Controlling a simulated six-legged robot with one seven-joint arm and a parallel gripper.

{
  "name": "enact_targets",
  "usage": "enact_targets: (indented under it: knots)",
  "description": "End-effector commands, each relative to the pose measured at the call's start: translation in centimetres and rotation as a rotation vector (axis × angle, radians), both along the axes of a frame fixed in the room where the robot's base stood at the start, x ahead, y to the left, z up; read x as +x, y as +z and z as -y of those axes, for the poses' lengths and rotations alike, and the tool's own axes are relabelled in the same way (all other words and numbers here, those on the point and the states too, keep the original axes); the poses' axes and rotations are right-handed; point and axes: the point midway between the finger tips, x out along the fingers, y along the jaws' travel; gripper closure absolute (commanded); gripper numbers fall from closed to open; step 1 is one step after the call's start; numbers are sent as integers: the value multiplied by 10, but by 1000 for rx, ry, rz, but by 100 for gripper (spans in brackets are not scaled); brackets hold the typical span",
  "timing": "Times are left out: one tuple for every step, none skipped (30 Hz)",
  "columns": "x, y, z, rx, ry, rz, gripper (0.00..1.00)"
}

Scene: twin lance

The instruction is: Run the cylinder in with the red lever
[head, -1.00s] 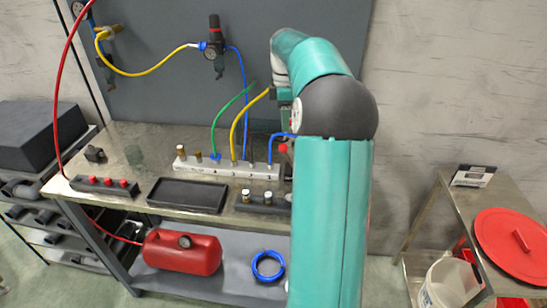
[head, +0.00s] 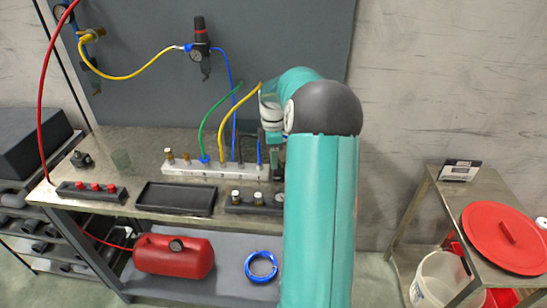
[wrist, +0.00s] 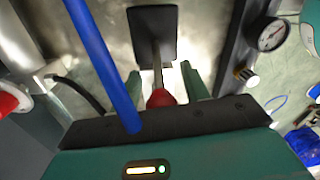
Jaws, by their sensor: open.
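The red lever has a round red knob (wrist: 160,98) on a thin metal stem that rises from a black block (wrist: 153,22) in the wrist view. My gripper (wrist: 163,74) is open, with one teal finger on each side of the stem and knob. I cannot tell whether either finger touches it. A pale metal tubular part (wrist: 16,35), which may be the cylinder, lies at the left edge. A red round part (wrist: 10,97) is below it. In the head view my arm hides the lever and most of my gripper.
A blue hose (wrist: 104,65) crosses close to my left finger. A gauge (wrist: 272,36) is at the right. On the bench are a white manifold (head: 215,171) with hoses, a black tray (head: 176,199) and red buttons (head: 95,187). A red tank (head: 174,256) sits below.

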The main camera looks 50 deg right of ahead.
Motion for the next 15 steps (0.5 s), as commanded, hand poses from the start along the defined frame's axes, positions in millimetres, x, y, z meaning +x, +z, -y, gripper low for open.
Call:
enact_targets:
  knots:
    - [-1, -3, 0, 1, -1, -1, 54]
    - [-1, -4, 0, 1, -1, -1, 54]
    - [-1, -5, 0, 1, -1, -1, 54]
    - [-1, -6, 0, 1, -1, -1, 54]
    - [-1, -6, 0, 1, -1, -1, 54]
    - [-1, -6, 0, 1, -1, -1, 54]
    - [-1, -6, 0, 1, -1, -1, 54]
    - [-1, -6, 0, 1, -1, -1, 54]
    - [-1, -6, 0, 1, -1, -1, 54]
    - [-1, -6, 0, 1, -1, -1, 54]
    - [-1, -6, 0, 1, -1, -1, 60]
    - [-1, -6, 0, 1, -1, -1, 68]
    - [-1, -6, 0, 1, -1, -1, 74]
    - [-1, -6, 0, 1, -1, -1, 80]
    - [-1, -6, 0, 1, -1, -1, 88]
